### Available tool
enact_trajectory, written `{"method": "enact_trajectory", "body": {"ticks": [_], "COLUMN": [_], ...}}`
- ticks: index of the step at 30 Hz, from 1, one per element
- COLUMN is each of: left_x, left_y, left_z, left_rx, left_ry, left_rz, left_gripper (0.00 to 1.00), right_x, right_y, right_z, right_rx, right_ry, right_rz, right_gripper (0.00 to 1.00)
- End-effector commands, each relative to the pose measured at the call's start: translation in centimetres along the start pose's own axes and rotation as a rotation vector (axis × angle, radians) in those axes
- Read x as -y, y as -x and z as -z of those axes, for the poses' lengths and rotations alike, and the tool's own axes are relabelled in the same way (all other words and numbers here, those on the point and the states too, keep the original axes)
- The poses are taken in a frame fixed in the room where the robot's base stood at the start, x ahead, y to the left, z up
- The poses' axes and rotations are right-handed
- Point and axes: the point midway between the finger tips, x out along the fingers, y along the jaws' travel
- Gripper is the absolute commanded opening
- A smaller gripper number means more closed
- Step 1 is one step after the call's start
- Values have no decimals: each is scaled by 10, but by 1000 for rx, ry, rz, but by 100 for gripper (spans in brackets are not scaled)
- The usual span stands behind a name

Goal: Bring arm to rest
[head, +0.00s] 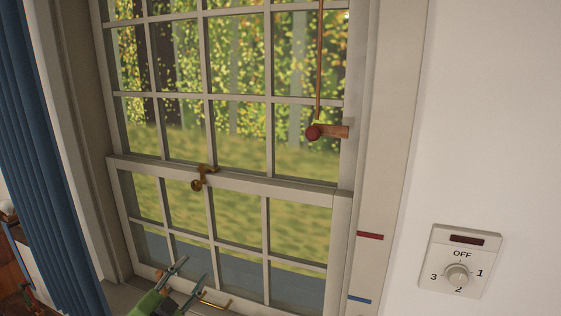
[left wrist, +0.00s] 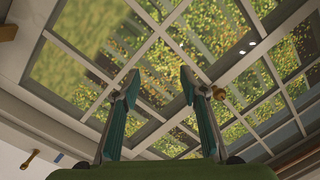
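My left gripper (head: 188,279), with a green body and grey fingers, is at the bottom of the head view, in front of the lower part of the window (head: 150,207). Its two fingers are spread apart with nothing between them. In the left wrist view the open fingers (left wrist: 158,85) point at the window panes, and the gap between them is empty. My right gripper is in neither view.
A brass latch (head: 203,178) sits on the window's middle rail. A brass handle (head: 214,301) is close to the left gripper. A red-ended wooden peg (head: 328,132) and a dial panel (head: 460,262) are at right. A blue curtain (head: 40,150) hangs at left.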

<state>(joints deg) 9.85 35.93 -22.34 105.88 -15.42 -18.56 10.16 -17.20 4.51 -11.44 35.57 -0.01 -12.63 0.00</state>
Motion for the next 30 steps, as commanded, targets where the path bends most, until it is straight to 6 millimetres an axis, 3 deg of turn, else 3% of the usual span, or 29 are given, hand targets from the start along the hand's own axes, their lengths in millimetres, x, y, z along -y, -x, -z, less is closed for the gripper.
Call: {"method": "enact_trajectory", "body": {"ticks": [1, 5, 9, 12, 18, 26, 30], "left_x": [-24, -77, -131, -160, -196, -224, -248], "left_y": [18, 71, 148, 199, 278, 360, 350], "left_z": [-14, -53, -85, -97, -103, -93, -123], "left_rx": [86, 336, 612, 770, 989, 1198, 1209], "left_ry": [77, 240, 392, 468, 563, 649, 642], "left_rz": [-11, -50, -125, -180, -274, -380, -387], "left_gripper": [39, 39, 39, 39, 39, 39, 39], "right_x": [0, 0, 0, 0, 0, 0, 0], "right_y": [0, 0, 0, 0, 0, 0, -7], "right_z": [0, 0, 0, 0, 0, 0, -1], "right_rx": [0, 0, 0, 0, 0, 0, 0], "right_ry": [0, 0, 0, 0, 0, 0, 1], "right_rz": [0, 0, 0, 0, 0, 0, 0], "right_gripper": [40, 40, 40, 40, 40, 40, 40]}}
